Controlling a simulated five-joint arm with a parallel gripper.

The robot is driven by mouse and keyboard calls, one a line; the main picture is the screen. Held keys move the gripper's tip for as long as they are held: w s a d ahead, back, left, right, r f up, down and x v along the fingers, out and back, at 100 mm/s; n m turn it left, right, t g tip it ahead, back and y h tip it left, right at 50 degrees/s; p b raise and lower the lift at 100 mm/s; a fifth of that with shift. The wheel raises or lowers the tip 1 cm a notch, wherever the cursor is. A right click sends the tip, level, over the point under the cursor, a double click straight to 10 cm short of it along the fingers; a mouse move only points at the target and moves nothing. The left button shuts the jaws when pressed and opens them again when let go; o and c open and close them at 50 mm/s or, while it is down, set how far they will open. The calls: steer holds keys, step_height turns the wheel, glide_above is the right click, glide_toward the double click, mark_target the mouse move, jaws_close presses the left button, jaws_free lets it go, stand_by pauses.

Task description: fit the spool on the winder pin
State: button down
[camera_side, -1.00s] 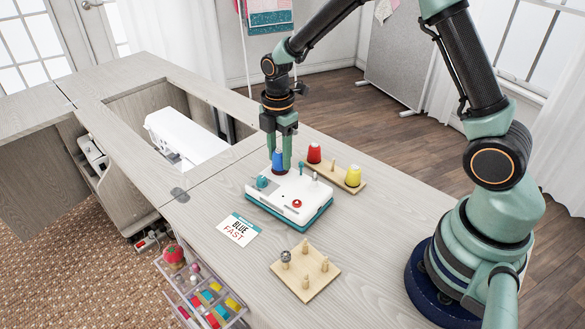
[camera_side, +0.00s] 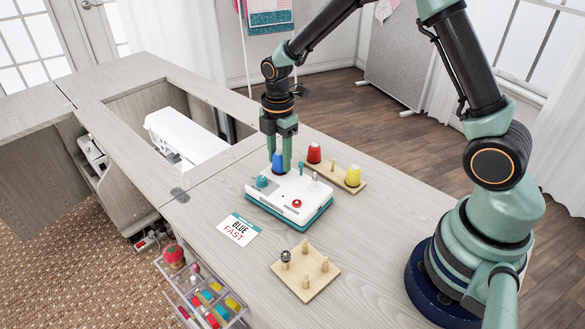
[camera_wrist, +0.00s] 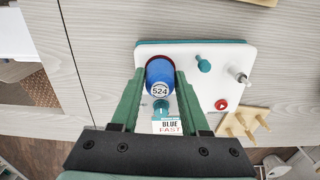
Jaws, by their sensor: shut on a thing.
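The blue spool (camera_side: 277,161), labelled 524 in the wrist view (camera_wrist: 160,76), is between the fingers of my gripper (camera_side: 279,162). My gripper (camera_wrist: 158,84) is shut on it. The spool stands about upright at the back-left of the white-topped, teal-based winder (camera_side: 270,201). A dark red rim shows around the spool's far end in the wrist view. Whether a pin is inside the spool is hidden. A bare metal pin (camera_side: 315,177) and a teal post (camera_side: 301,168) stand on the winder, apart from the spool. A red button (camera_side: 297,203) and teal knob (camera_side: 262,183) are on its top.
A wooden rack behind the winder holds a red spool (camera_side: 314,153) and a yellow spool (camera_side: 353,176). A card reading BLUE FAST (camera_side: 239,229) lies in front. A pegged wooden board (camera_side: 305,286) holds a small metal piece (camera_side: 286,257). Bare tabletop lies right of the winder.

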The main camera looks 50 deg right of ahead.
steer(key=shift+c, duration=1.6)
jaws_free()
steer(key=shift+r, duration=0.1)
step_height(320, 180, up, 12)
